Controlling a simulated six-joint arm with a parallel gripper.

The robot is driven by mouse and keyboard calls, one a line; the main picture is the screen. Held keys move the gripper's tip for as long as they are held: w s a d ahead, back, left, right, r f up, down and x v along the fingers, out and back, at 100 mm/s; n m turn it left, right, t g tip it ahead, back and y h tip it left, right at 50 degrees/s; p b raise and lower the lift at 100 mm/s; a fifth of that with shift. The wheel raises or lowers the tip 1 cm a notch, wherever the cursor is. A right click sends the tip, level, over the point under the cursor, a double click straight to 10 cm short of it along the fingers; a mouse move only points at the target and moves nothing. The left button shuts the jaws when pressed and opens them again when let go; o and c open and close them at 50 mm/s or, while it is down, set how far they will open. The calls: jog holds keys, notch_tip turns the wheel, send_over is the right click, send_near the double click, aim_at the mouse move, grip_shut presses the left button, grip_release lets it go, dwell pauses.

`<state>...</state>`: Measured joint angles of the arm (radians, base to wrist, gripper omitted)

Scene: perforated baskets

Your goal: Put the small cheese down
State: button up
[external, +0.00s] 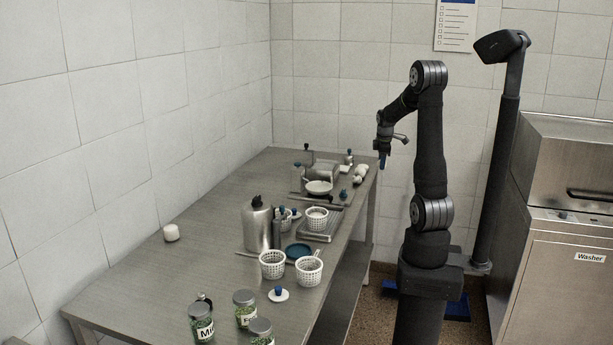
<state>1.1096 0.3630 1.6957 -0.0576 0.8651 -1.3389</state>
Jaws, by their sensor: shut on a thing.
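My gripper (383,160), with blue fingertips, points down above the right edge of the metal table, near its far end. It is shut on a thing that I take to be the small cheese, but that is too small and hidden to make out.
A metal canister (257,226) stands mid-table. Labelled jars (202,322) and a blue-knobbed white lid (278,295) are near the front. A white cylinder (171,233) is at the left. The left part of the table (180,270) is mostly clear.

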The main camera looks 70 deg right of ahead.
jog(key=w+d+r+v, duration=0.1)
jog(key=d+v, duration=0.2)
jog(key=v, duration=0.8)
jog(key=w+a+n+t+y, duration=0.1)
jog(key=w+a+n, duration=0.3)
jog(key=w+a, duration=0.45)
jog(key=w+a+n, duration=0.4)
jog(key=w+a, duration=0.1)
jog(key=w, duration=0.7)
jog(key=w+a+n+y, duration=0.1)
jog(key=w+a+n, duration=0.3)
jog(key=w+a, duration=0.5)
jog(key=w+a+n+y, duration=0.1)
jog(key=w+a+n, duration=0.4)
jog(key=a, duration=0.9)
jog(key=a+n+y, duration=0.2)
jog(key=a+n, duration=0.8)
jog(key=a, duration=2.3)
notch_tip(320, 180, down, 12)
jog(key=a+f, duration=0.2)
jog(key=a, duration=0.1)
jog(key=a+f, duration=0.2)
jog(key=a, duration=0.2)
jog(key=a+f, duration=0.2)
jog(key=a, duration=0.1)
jog(key=shift+a, duration=0.25)
jog(key=shift+a+f, duration=0.3)
jog(key=shift+f, duration=1.9)
